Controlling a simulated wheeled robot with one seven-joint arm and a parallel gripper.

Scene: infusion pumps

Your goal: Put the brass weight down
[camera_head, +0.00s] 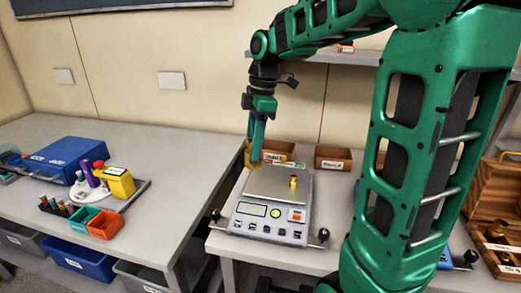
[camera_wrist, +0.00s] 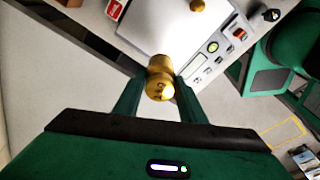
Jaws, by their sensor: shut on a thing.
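My gripper (camera_head: 256,150) is shut on a brass weight (camera_head: 254,160), a gold cylinder held with its end below the fingers. In the wrist view the brass weight (camera_wrist: 159,88) sits between the two fingertips (camera_wrist: 158,78). In the head view it hangs by the back-left edge of the scale's pan (camera_head: 272,186); its height above the pan is hard to tell. A smaller brass weight (camera_head: 293,181) stands on the pan, right of centre, and shows at the top of the wrist view (camera_wrist: 197,6). The scale (camera_head: 262,222) has a lit display and buttons.
Labelled brown bins (camera_head: 333,158) stand behind the scale. A wooden rack (camera_head: 500,205) with brass pieces is at the right. The left table (camera_head: 60,135) holds a blue case (camera_head: 66,155), a yellow device (camera_head: 117,182) and small trays (camera_head: 104,225).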

